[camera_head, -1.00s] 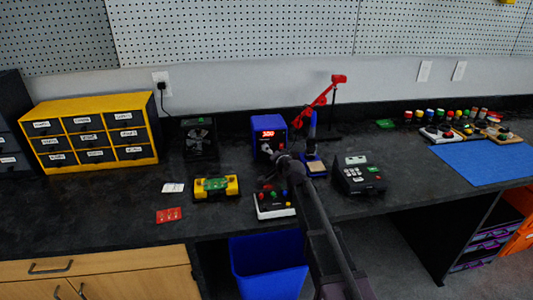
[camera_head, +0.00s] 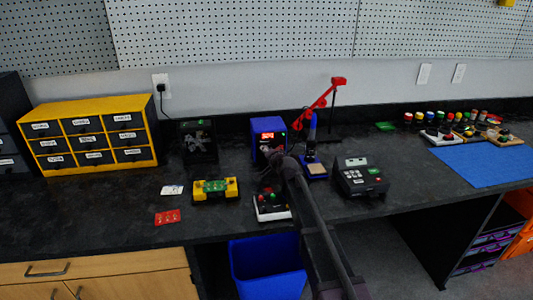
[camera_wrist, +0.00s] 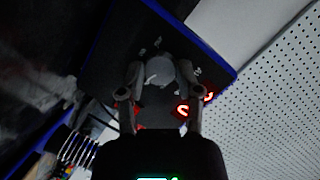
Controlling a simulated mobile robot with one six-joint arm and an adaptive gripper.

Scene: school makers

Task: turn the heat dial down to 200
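The heat dial (camera_wrist: 160,71) is a pale round knob on the dark front face of a blue box-shaped station (camera_head: 268,124). In the wrist view the fingertips of my gripper (camera_wrist: 160,78) stand on either side of the dial, very close to it. I cannot tell whether they touch it. The red lit display (camera_wrist: 194,101) shows beside the right finger, partly covered, and I cannot read its number. In the head view my gripper (camera_head: 272,153) is at the station's front and hides the dial.
A soldering iron in its stand (camera_head: 312,150) is close to the right of my gripper. A yellow-ended device (camera_head: 215,189) is to the left, a dark keypad device (camera_head: 360,178) to the right. The far-left counter front is clear.

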